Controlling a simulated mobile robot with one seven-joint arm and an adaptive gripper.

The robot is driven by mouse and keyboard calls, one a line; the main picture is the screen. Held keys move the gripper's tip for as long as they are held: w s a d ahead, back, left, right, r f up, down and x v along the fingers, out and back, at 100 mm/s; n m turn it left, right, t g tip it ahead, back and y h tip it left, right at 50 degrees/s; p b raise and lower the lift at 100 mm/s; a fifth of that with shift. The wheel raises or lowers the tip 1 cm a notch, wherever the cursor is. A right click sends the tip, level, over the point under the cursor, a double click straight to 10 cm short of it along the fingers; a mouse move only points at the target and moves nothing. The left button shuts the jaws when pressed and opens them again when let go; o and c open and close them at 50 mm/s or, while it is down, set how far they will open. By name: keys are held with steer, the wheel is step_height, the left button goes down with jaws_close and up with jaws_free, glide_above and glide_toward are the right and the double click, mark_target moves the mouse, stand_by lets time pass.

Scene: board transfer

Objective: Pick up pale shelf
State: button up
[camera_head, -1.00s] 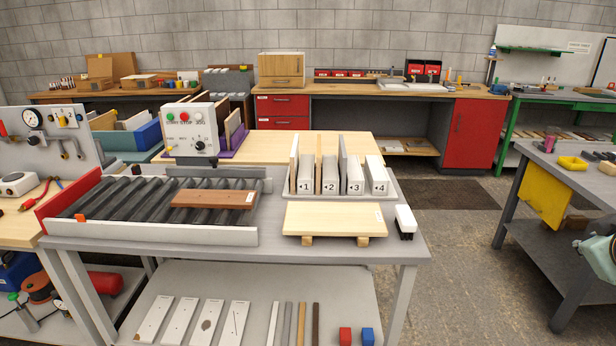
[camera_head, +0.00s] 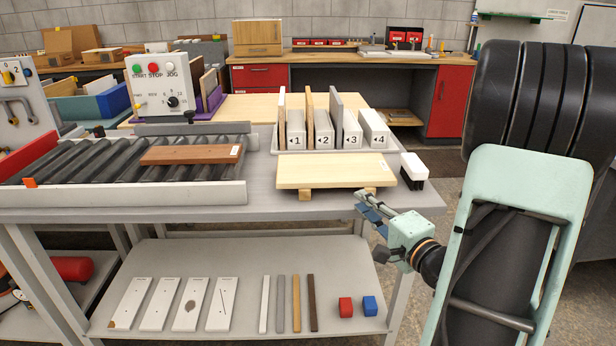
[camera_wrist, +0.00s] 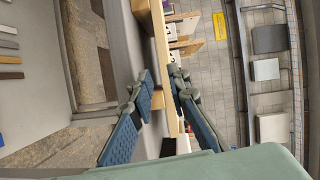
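The pale shelf (camera_head: 330,175), a light wooden board on small feet, lies flat at the front right of the grey table. A small white label shows near its right end. My gripper (camera_head: 359,202) is open beside the table's front edge, just below and in front of the shelf's right part, with its fingers pointing toward it. In the wrist view the fingers of my gripper (camera_wrist: 160,72) stand apart, and the shelf's edge (camera_wrist: 161,50) runs between and beyond them. I cannot tell whether a finger touches it.
A brush (camera_head: 414,168) stands right of the shelf. A rack (camera_head: 386,148) of numbered slots with upright boards is behind it. A roller conveyor (camera_head: 60,168) with a brown board (camera_head: 190,154) is at left. A lower shelf (camera_head: 250,262) holds samples and blocks.

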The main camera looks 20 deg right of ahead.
mark_target(345, 185)
steer(key=shift+m, duration=0.5)
steer(key=w, duration=0.2)
steer(key=w+a+b, duration=0.1)
steer(key=w, duration=0.2)
steer(key=shift+w+a, duration=0.1)
steer(key=shift+w, duration=0.05)
steer(key=w+b, duration=0.1)
steer(key=w, duration=0.4)
steer(key=shift+w+a, duration=0.1)
steer(key=shift+w, duration=0.2)
steer(key=shift+w+r, duration=0.1)
jaws_close()
steer(key=shift+r, duration=0.1)
